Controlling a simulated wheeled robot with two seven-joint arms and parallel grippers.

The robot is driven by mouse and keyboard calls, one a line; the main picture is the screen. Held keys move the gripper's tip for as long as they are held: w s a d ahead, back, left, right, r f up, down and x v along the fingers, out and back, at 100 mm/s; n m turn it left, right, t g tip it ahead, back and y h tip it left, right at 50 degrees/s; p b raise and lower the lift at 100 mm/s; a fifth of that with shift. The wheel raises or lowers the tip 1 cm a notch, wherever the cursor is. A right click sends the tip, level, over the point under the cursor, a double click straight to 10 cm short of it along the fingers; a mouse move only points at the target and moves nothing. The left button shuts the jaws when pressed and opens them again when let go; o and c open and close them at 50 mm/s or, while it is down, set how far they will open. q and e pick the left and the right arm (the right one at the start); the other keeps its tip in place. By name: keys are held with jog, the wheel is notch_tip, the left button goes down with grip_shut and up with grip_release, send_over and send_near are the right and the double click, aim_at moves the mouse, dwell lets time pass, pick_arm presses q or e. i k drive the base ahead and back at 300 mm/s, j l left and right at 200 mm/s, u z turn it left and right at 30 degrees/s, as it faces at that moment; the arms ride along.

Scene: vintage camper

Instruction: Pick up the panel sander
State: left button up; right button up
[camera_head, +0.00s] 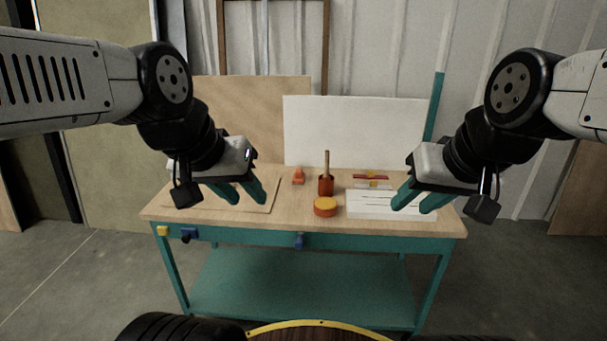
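A small orange tool-like object (298,176) stands on the workbench's wooden top, left of centre toward the back. It may be the panel sander, but it is too small to be sure. A round orange piece with a yellow top (325,207) lies nearer the front. My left gripper (250,200) is open and empty, left of both and above a thin board. Neither gripper touches the orange object.
The workbench (230,217) has teal legs and a lower shelf. A red-brown pot (326,186) with a wooden stick stands centrally. A red-and-yellow item (372,178) lies behind the white slotted block (372,208). A white panel (355,130) stands along the back. Blue clamp-like parts hang at the front edge.

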aim_at(298, 177)
jog(key=i, duration=1.35)
